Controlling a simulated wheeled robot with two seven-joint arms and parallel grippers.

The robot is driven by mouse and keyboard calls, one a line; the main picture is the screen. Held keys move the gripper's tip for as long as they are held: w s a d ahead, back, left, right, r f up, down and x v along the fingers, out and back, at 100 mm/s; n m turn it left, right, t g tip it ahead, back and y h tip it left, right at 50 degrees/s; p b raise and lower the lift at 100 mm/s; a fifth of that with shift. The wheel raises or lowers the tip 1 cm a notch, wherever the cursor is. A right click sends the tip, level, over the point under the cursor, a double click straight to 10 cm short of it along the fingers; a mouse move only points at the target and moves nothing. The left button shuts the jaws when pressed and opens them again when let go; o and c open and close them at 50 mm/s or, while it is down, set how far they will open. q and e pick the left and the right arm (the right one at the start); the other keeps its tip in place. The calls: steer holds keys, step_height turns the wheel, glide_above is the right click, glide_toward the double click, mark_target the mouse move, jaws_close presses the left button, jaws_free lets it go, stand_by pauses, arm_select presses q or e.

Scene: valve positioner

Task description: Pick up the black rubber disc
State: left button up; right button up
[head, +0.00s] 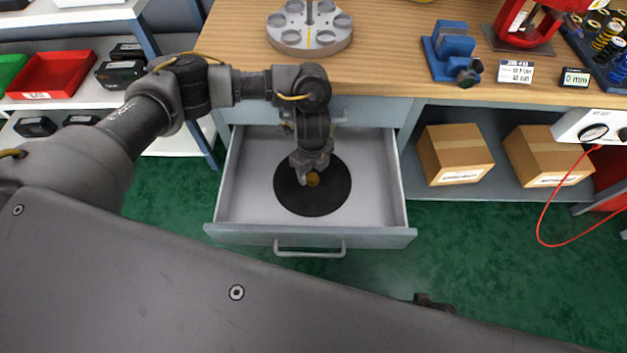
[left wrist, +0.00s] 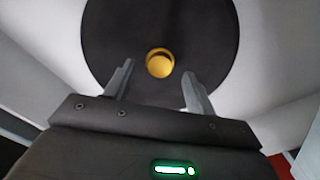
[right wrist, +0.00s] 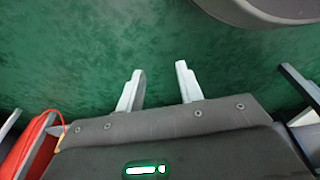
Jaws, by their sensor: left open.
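The black rubber disc (head: 330,198) lies flat in the open drawer (head: 240,205). It has a yellow round knob or hub (head: 313,179) at its middle. In the left wrist view the disc (left wrist: 205,35) fills the upper middle, with the yellow hub (left wrist: 160,63) at its centre. My left gripper (head: 303,178) points down over the disc, close to the hub. In the left wrist view its fingers (left wrist: 158,70) are apart, one on each side of the hub's line; contact cannot be told. My right gripper (right wrist: 160,68) has its fingers apart and empty above the green floor.
The drawer's front and handle (head: 310,247) stick out below the wooden bench top (head: 390,60). A grey round plate with a post (head: 310,38) and a blue vise (head: 452,50) stand on top. Cardboard boxes (head: 455,152) sit on the shelf to the right.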

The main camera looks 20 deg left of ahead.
mark_target(312, 179)
arm_select(q)
steer(key=shift+f, duration=0.85)
steer(key=shift+f+b, duration=0.3)
steer(key=shift+f, duration=0.1)
steer(key=c, duration=1)
steer(key=shift+c, duration=0.9)
arm_select(e)
steer(key=shift+w+a+r, duration=0.1)
steer(key=shift+w+r, duration=0.1)
steer(key=shift+r, duration=0.3)
steer(key=shift+w+a+r, duration=0.1)
steer(key=shift+w+r, duration=0.05)
steer(key=shift+r, duration=0.35)
arm_select(q)
steer(key=shift+r, duration=0.15)
